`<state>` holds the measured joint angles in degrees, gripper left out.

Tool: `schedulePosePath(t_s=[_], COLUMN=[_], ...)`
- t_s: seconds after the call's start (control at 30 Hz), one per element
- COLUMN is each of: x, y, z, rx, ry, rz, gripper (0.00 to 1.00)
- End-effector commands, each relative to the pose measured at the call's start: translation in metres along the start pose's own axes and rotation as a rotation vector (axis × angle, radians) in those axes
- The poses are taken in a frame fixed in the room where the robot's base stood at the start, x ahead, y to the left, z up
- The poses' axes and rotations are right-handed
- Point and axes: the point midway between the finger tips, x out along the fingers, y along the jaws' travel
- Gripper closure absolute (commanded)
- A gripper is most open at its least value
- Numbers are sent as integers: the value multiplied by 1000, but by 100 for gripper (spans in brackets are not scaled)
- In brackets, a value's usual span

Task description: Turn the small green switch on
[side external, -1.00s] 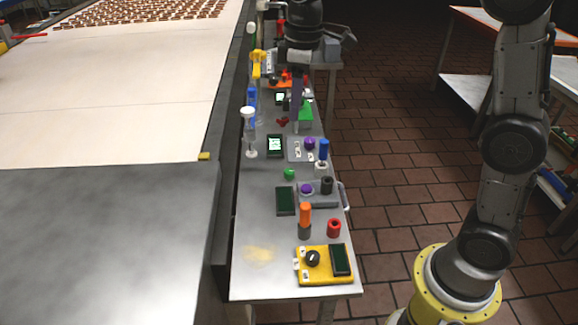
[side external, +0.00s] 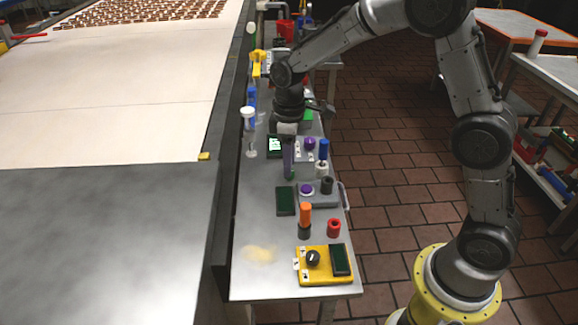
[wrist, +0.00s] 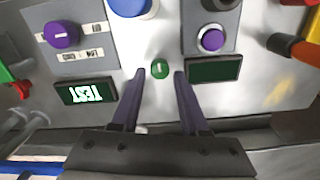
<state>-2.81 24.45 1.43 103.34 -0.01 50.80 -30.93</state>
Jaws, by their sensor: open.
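The small green switch (wrist: 160,68) is a round green knob on the metal bench top (side external: 255,215). In the wrist view it lies just beyond and between the two purple fingers of my gripper (wrist: 158,75). The fingers are open and spread on either side of it; I cannot tell whether they touch it. In the side view my gripper (side external: 289,172) points down at the bench, and the switch is mostly hidden by the fingers.
An orange cylinder (side external: 305,213) and a yellow panel (side external: 312,278) stand nearer the bench front.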

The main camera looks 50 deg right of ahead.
Motion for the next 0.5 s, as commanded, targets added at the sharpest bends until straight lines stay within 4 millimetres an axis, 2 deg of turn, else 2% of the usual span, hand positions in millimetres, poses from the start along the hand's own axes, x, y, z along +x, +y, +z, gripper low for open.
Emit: schedulePosePath(t_s=[0.1, 0.2, 0.5], x=[13, 18, 20], y=[0, 0, 0], z=[0, 0, 0], rx=[0, 0, 0], ry=[-3, 0, 0], rz=[-2, 0, 0], gripper=[56, 56, 56])
